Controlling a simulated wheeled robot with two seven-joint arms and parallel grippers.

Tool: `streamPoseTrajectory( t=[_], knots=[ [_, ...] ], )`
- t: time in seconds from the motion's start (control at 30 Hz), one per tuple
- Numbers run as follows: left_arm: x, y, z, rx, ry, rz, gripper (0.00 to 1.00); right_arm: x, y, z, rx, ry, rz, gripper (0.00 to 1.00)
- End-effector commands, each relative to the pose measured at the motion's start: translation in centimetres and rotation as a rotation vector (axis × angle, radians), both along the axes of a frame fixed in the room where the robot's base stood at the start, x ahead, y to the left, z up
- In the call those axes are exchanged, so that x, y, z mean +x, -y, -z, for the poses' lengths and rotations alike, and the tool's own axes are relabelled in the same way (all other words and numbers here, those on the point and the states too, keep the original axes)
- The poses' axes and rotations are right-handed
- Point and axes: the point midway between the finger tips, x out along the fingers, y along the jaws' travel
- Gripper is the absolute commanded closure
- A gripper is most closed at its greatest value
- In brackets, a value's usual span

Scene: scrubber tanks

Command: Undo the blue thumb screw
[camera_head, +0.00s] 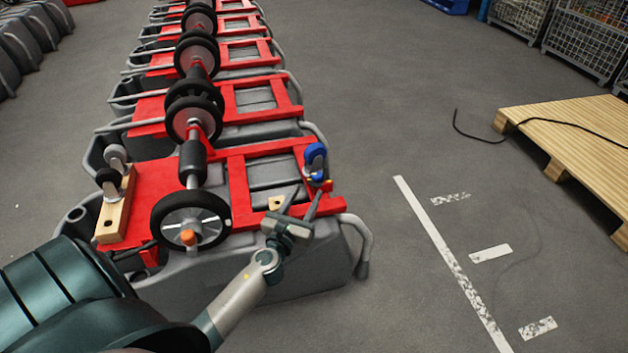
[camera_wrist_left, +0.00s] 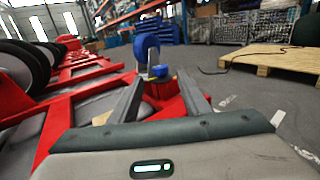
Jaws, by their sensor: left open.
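The blue thumb screw (camera_head: 316,157) stands at the right corner of the nearest red frame (camera_head: 238,180), on top of a grey scrubber tank (camera_head: 300,272). It also shows in the left wrist view (camera_wrist_left: 147,52), upright, ahead of the fingertips and between them in the picture. My left gripper (camera_head: 304,203) is open and empty, with its fingers pointing towards the screw from the near side. The fingers also show in the left wrist view (camera_wrist_left: 160,88). They look apart from the screw. My right gripper is in neither view.
A row of similar tanks with red frames and black wheels (camera_head: 196,115) runs away behind. A wooden block (camera_head: 115,208) sits at the frame's left. A wooden pallet (camera_head: 575,135) with a black cable lies at right. The floor between is clear, with white markings (camera_head: 450,260).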

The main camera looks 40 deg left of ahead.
Motion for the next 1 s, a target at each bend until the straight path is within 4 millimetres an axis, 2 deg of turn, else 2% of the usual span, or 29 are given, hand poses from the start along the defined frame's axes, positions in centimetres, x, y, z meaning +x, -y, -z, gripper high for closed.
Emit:
streamPoseTrajectory(
  t=[0.2, 0.4, 0.6, 0.87, 0.9, 1.0],
  knots=[
    [3.7, -1.0, 0.0, -0.001, 0.001, -0.001, 0.57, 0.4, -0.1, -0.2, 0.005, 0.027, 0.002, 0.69],
    [5.9, -1.5, 0.0, 0.001, 0.0, 0.0, 0.57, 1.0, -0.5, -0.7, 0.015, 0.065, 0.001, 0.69],
    [6.7, -1.7, 0.0, 0.001, 0.0, 0.001, 0.57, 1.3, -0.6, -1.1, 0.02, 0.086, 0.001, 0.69],
    [6.7, -1.7, 0.0, 0.0, 0.0, 0.0, 0.57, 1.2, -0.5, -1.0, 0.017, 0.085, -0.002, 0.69],
    [6.7, -1.7, 0.0, 0.0, 0.0, 0.0, 0.62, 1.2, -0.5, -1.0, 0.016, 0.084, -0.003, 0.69],
    [6.7, -1.7, 0.0, 0.0, 0.0, 0.0, 0.86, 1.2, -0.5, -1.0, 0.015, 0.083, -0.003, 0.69]
  ],
)
